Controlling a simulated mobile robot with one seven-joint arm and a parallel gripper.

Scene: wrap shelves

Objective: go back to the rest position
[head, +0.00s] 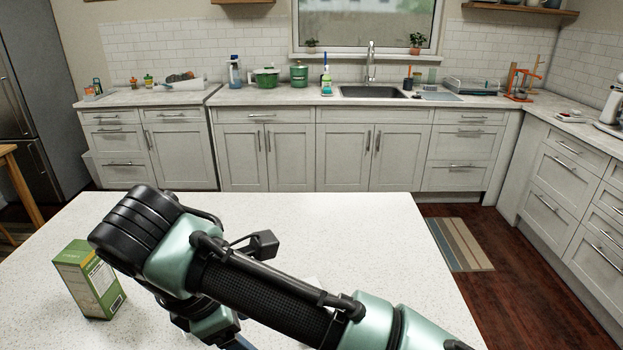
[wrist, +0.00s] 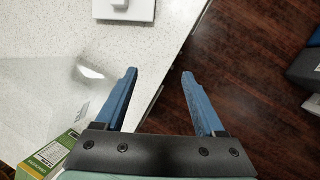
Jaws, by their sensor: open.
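My gripper (wrist: 160,75) shows in the wrist view with its two blue fingers apart and nothing between them. It points down past the edge of the white speckled counter (head: 350,225), over the dark wood floor. In the head view my arm reaches across the counter from the lower right, and the fingers are mostly hidden below it.
A green and white box (head: 90,280) stands on the counter left of my arm; its corner shows in the wrist view (wrist: 52,152). A white object (wrist: 125,8) lies near the counter edge. The counter's far right part is clear. A striped rug (head: 460,245) lies beyond.

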